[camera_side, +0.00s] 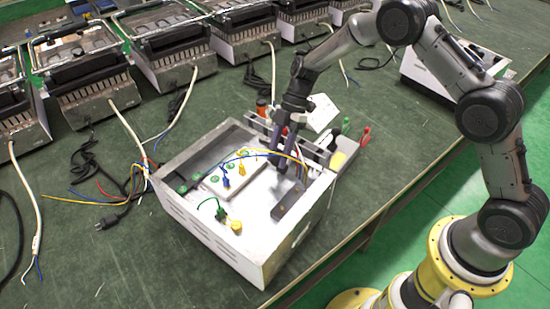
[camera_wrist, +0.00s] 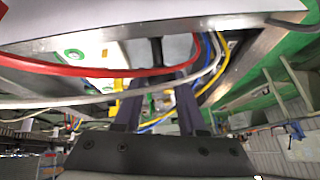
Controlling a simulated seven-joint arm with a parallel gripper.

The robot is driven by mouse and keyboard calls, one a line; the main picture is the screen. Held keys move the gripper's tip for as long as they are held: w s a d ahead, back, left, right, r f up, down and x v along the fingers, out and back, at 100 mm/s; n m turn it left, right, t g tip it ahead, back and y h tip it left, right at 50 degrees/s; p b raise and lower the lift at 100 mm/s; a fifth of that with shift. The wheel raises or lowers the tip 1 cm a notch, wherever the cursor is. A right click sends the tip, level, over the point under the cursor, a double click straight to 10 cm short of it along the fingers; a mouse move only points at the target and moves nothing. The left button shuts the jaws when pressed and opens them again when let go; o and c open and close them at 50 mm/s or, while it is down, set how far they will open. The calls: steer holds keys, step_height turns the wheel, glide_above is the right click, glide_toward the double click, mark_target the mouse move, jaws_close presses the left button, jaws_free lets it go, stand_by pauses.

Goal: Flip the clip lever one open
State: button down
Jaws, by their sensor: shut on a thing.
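The open white appliance housing (camera_side: 215,243) sits on the green bench. My gripper (camera_side: 288,170) reaches down into its right part, above a dark metal bar (camera_side: 294,205) on the white floor. In the wrist view the two dark fingers of my gripper (camera_wrist: 158,82) come close together around a small dark upright piece (camera_wrist: 157,50). It looks like the clip lever, but its shape and angle are mostly hidden. My gripper is shut on it. Whether the lever is flipped cannot be told.
Red (camera_wrist: 110,71), white, blue and yellow wires cross close to the fingers. Yellow and blue connectors (camera_side: 226,180) and a green wire stand in the housing. Tools with coloured handles (camera_side: 365,136) are beside it. More appliances (camera_side: 95,85) line the bench's back.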

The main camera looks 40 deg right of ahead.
steer(key=shift+w+d+r+y, duration=0.2)
steer(key=shift+d+y, duration=0.25)
steer(key=shift+y, duration=0.25)
steer(key=shift+c, duration=2.4)
jaws_free()
steer(key=shift+f, duration=0.1)
steer(key=shift+d, duration=0.1)
steer(key=v, duration=1.3)
steer(key=shift+w+d+r, duration=0.2)
steer(key=shift+d+r, duration=0.05)
